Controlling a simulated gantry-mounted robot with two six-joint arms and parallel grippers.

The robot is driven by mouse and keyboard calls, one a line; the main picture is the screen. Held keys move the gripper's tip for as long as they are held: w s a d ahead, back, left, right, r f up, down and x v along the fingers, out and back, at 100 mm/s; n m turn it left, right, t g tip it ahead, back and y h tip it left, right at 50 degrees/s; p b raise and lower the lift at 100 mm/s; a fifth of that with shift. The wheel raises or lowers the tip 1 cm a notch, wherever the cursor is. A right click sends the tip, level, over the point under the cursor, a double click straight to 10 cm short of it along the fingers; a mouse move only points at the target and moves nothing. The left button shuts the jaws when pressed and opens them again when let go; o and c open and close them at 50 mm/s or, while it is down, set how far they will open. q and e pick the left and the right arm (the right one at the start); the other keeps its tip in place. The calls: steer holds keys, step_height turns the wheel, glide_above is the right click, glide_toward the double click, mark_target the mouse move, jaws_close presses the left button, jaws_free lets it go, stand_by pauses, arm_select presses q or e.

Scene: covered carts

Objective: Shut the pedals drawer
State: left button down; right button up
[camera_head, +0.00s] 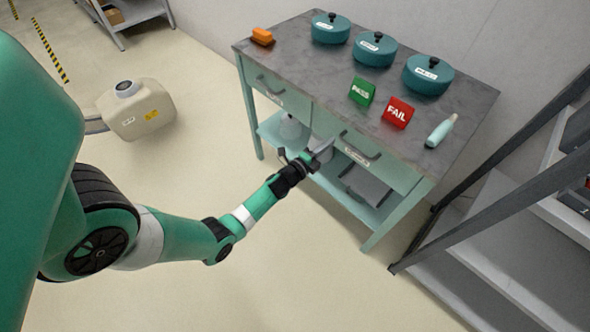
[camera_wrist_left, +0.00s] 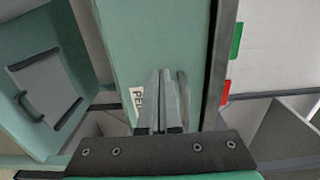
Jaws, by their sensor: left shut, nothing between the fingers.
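The pedals drawer (camera_head: 385,165) is the right one of two pale green drawers under the grey bench top. Its front bears a dark bar handle (camera_head: 358,148) and a small white label. In the left wrist view the drawer front (camera_wrist_left: 130,45) fills the middle, with a label (camera_wrist_left: 138,100) reading "PE", the rest hidden by a finger. No clear gap shows around the front, and I cannot tell whether it stands slightly out. My left gripper (camera_head: 324,151) is shut and empty, in front of the drawer near its label and handle; contact is unclear. My right gripper is not in view.
The bench top (camera_head: 320,85) holds teal pots (camera_head: 375,48), a green PASS sign (camera_head: 362,91), a red FAIL sign (camera_head: 398,112), a bottle (camera_head: 440,131) and an orange block (camera_head: 262,36). A left drawer (camera_head: 278,90) adjoins. Dark-framed shelving (camera_head: 480,215) stands right. Floor before the bench is clear.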

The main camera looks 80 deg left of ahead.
arm_select(q)
steer(key=p+v, duration=0.3)
steer(key=v, duration=0.8)
